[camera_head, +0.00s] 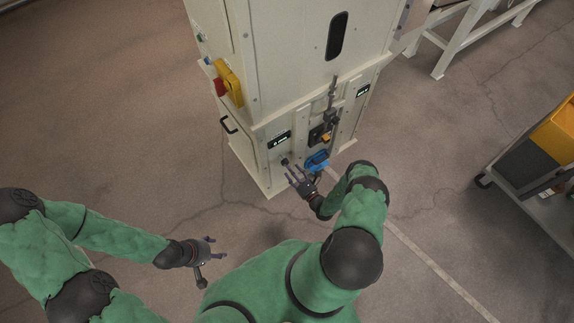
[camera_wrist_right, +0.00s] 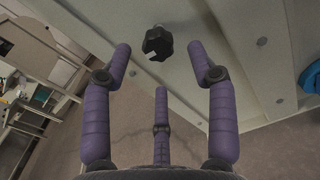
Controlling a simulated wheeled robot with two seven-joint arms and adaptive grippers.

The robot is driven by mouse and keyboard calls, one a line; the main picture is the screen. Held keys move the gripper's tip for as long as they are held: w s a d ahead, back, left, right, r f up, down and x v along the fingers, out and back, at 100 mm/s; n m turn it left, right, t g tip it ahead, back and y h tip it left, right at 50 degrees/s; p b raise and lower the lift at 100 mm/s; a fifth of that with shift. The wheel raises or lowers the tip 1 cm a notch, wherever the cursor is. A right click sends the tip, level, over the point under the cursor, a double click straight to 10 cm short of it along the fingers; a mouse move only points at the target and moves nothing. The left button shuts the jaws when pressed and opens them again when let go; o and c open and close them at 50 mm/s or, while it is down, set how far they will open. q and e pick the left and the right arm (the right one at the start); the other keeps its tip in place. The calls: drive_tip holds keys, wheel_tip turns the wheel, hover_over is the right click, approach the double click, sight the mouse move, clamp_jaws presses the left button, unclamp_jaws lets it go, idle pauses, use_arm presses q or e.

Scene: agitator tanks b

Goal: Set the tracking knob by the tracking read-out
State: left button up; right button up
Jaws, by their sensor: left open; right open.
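A dark faceted knob (camera_wrist_right: 157,42) on the cream cabinet face sits just beyond my right fingertips in the right wrist view, apart from them. In the head view the knob (camera_head: 284,161) is small, at the tips of my right gripper (camera_head: 299,176). The right gripper (camera_wrist_right: 160,62) is open and empty, its three purple fingers spread below the knob. A dark read-out (camera_head: 279,139) with small pale characters is just above the knob; I cannot read it. Another lit read-out (camera_head: 363,91) is further right. My left gripper (camera_head: 205,252) is open and empty over the floor.
The cream cabinet (camera_head: 285,70) carries a blue handle (camera_head: 317,160) right of my right gripper, a grey lever (camera_head: 331,105), and a yellow part (camera_head: 230,84) at its left side. A cart with a yellow bin (camera_head: 556,133) stands at right. Floor at left is clear.

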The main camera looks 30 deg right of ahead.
drive_tip(key=s, duration=0.6)
drive_tip(key=shift+d, duration=0.2)
drive_tip(key=s+a+r+n+g+y+p, duration=0.1)
drive_tip(key=a+r+n+g+y, duration=0.35)
drive_tip(key=a, duration=0.45)
drive_tip(key=a+r+n+g+y+p, duration=0.1)
drive_tip(key=a+r+n+g+y, duration=0.1)
drive_tip(key=a+n+g+y, duration=0.45)
drive_tip(key=s+a+r+n+g+y+p, duration=0.1)
drive_tip(key=s+a+r+n+g, duration=0.25)
drive_tip(key=s+a, duration=0.45)
drive_tip(key=s+r+n+g+h+p, duration=0.3)
drive_tip(key=s+r+n+g+h, duration=0.4)
drive_tip(key=n, duration=0.5)
drive_tip(key=w+r+n+t+h+p, duration=0.1)
drive_tip(key=w+r+n+t+h, duration=0.1)
drive_tip(key=r+n, duration=0.6)
drive_tip(key=shift+w+r+t, duration=0.15)
drive_tip(key=shift+w+t, duration=0.5)
drive_tip(key=shift+t, duration=0.3)
